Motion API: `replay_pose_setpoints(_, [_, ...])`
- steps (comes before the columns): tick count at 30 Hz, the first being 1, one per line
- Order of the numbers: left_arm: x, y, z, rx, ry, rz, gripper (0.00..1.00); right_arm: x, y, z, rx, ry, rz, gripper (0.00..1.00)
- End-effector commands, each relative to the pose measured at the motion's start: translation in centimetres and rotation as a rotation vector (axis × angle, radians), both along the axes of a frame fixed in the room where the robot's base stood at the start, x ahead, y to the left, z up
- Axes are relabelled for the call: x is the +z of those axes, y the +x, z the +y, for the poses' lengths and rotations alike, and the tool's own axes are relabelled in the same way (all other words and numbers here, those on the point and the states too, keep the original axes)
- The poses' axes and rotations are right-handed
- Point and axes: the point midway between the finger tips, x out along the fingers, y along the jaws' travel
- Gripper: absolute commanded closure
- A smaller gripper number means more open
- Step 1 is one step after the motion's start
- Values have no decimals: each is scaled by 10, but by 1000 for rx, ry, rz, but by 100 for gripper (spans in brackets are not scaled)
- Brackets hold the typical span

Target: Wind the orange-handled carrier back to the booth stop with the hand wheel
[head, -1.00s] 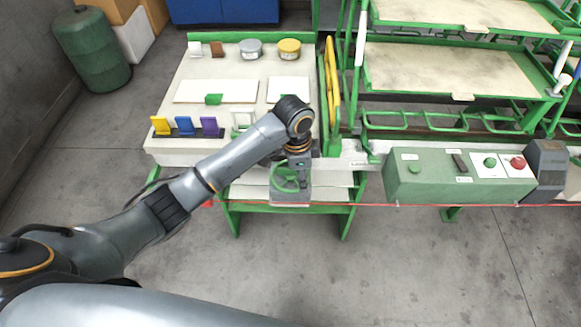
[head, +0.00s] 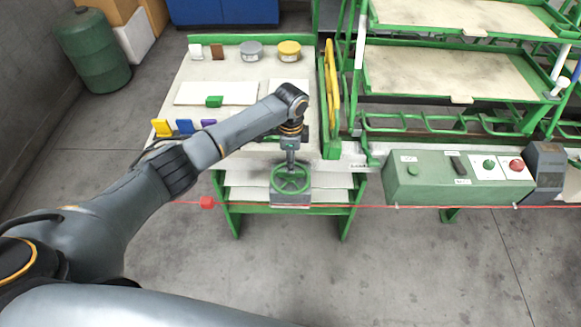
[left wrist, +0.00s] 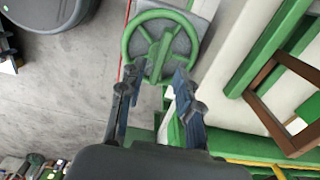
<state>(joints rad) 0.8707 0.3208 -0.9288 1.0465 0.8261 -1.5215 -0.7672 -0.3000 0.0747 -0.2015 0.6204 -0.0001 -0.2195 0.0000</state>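The green hand wheel (head: 290,180) sits on a grey box at the front of the bench. It also shows at the top of the left wrist view (left wrist: 157,52), with spokes. My left gripper (head: 291,158) is just behind the wheel in the head view, partly hidden by its wrist. In the left wrist view its two dark fingers (left wrist: 154,86) are apart with nothing held between them, their tips near the wheel's lower rim. Whether they touch it I cannot tell. I cannot clearly make out the orange-handled carrier. My right gripper is not in view.
A green control box (head: 440,178) stands right of the wheel. Yellow-orange bars (head: 332,85) rise behind it, beside green-framed racks (head: 455,75). The floor in front is clear.

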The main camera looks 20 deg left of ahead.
Motion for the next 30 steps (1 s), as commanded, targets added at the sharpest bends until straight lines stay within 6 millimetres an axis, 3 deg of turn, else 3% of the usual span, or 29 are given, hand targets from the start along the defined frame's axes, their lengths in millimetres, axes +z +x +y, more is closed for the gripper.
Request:
replay_pose_setpoints(3, [-21,-1,0,1,1,1,66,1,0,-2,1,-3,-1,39])
replay_pose_setpoints(9, [-41,0,0,1,1,0,66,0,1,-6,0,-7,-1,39])
replay_pose_setpoints(19, [-45,0,0,0,-1,-1,66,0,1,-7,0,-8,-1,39])
replay_pose_setpoints(20, [-45,0,0,0,-1,-1,68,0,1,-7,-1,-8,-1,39])
replay_pose_setpoints(25, [-45,0,0,0,-1,-1,100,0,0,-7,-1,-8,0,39])
replay_pose_setpoints(30, [-45,0,0,1,0,-1,100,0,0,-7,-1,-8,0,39])
